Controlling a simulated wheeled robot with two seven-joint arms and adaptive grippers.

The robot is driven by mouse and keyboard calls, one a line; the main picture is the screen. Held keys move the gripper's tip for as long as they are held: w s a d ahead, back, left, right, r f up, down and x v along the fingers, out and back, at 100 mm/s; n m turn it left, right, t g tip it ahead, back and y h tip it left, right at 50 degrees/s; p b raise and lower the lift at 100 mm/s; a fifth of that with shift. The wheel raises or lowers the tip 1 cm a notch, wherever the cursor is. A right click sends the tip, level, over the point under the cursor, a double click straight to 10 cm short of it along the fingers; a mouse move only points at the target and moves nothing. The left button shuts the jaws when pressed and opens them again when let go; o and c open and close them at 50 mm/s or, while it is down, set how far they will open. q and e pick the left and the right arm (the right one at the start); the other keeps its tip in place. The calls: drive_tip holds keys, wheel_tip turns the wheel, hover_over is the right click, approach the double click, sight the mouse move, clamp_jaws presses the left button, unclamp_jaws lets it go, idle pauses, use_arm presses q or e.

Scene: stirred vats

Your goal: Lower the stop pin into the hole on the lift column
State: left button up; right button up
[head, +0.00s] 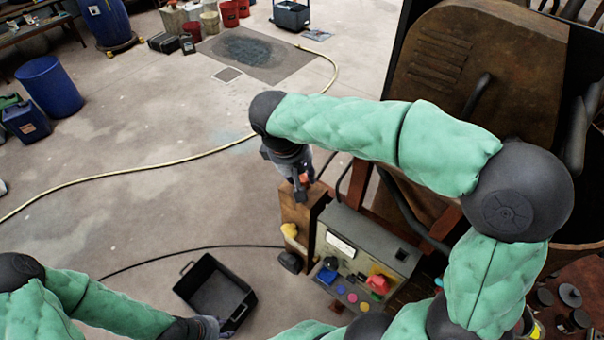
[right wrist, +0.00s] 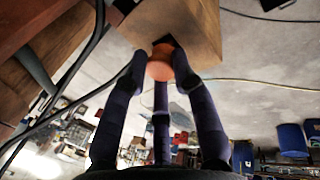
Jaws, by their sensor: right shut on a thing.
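The stop pin shows as an orange knob (right wrist: 160,64) between the fingers of my right gripper (right wrist: 161,75) in the right wrist view. The right gripper is shut on it. The knob sits right against a dark opening in the end of the brown lift column (right wrist: 190,30); the pin's shaft is hidden, so I cannot tell how deep it is. In the head view the right gripper (head: 301,186) is at the top of the column (head: 296,216). My left gripper (head: 208,326) is at the lower left, partly seen, by the black tray; its fingers are unclear.
A control box (head: 358,258) with several coloured buttons and a red switch stands right of the column. A black tray (head: 243,308) lies on the floor. A big rusty vat (head: 480,60) is at the upper right. A yellow hose (head: 150,167) crosses otherwise open floor on the left.

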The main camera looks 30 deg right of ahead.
drive_tip(key=shift+f+b, duration=0.35)
drive_tip(key=shift+f, duration=0.2)
drive_tip(key=o, duration=1)
drive_tip(key=shift+r, duration=0.15)
drive_tip(key=v, duration=1.1)
drive_tip(key=shift+r, duration=0.4)
drive_tip(key=shift+a+f, duration=0.1)
